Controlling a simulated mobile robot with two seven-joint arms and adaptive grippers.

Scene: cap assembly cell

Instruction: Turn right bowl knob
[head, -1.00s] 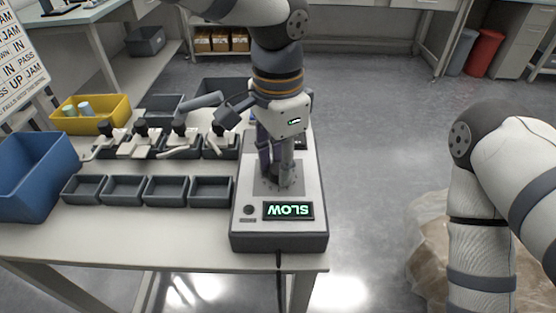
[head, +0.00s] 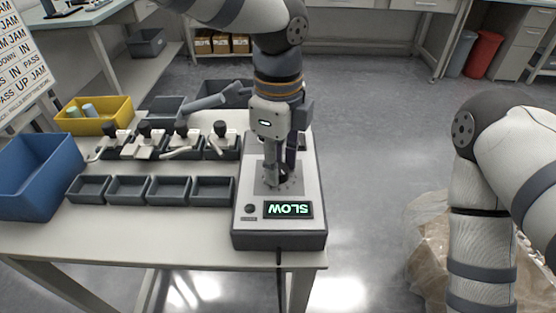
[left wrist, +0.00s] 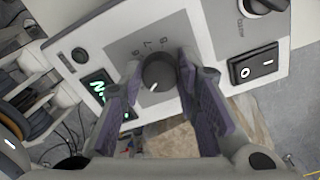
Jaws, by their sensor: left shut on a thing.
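The dark round knob (left wrist: 158,72) sits on a grey plate with numbers printed around it, on top of the control box (head: 241,222). Its white pointer mark shows at its lower left in the left wrist view. My left gripper (head: 278,180) points down at the box and is shut on this knob, one finger on each side; the gripper also shows in the left wrist view (left wrist: 157,80). In the head view the fingers mostly hide the knob.
A second dark knob (left wrist: 262,4) and a rocker switch (left wrist: 253,66) are on the same panel. Several small grey trays (head: 212,190) stand left of the box, with levered fixtures behind. A blue bin (head: 40,185) and yellow bin (head: 95,120) are further left.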

